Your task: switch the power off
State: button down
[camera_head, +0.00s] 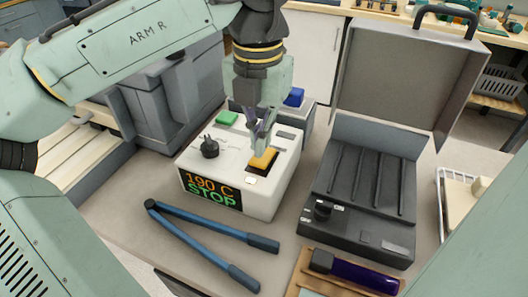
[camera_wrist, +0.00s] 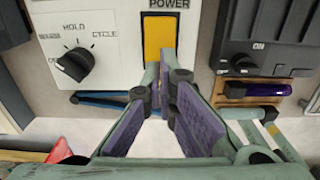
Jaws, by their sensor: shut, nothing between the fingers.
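The white control box (camera_head: 270,203) stands on the bench in the head view, with a display (camera_head: 211,189) reading "190 C" and "STOP". Its yellow rocker switch (camera_head: 264,161) is on the top face near the front right. In the wrist view the yellow switch (camera_wrist: 159,36) sits under the label "POWER". My gripper (camera_head: 257,145) is shut and empty, pointing down at the switch. In the wrist view the gripper tips (camera_wrist: 168,78) overlap the switch's near end. I cannot tell whether they touch it. The tips hide that end.
A black knob (camera_head: 209,147) and a green button (camera_head: 227,118) are left of the switch. A dark open-lidded case (camera_head: 357,190) stands close on the right. Blue-handled long pliers (camera_head: 205,250) and a purple-handled tool (camera_head: 362,275) lie in front.

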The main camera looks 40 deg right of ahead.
aim_at(260, 160)
jog(key=shift+f+b, duration=0.55)
jog(key=shift+f, duration=1.05)
dwell(0.5)
notch_tip(260, 160, up, 7)
jog(key=p, duration=0.7)
dwell(0.7)
